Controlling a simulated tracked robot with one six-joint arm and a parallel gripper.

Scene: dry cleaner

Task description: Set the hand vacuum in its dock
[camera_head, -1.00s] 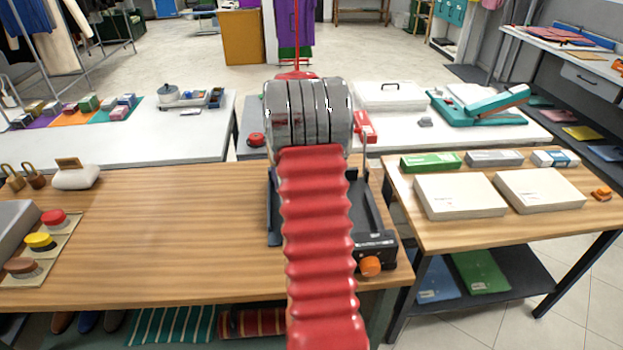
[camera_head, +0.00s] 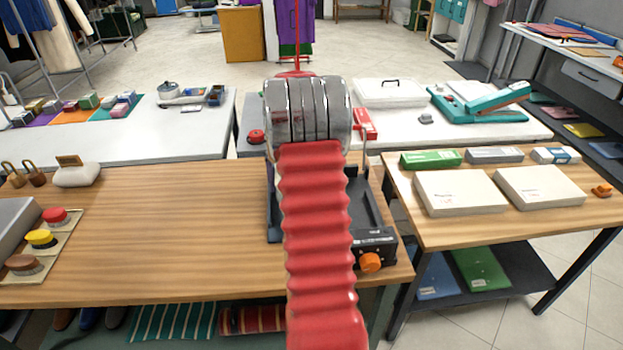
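My red ribbed arm with its shiny metal end reaches forward over the wooden table (camera_head: 150,220) and fills the middle of the view. My gripper is hidden beyond that metal end, so its fingers and anything in them do not show. A dark tray-like fixture (camera_head: 366,205) with an orange knob (camera_head: 370,262) stands at the table's right end, partly behind my arm. It may be the dock, but I cannot tell for sure. I cannot make out the hand vacuum in this view.
A side table (camera_head: 450,233) at right holds flat white boxes (camera_head: 459,193). White tables stand behind. The wooden table's middle is clear.

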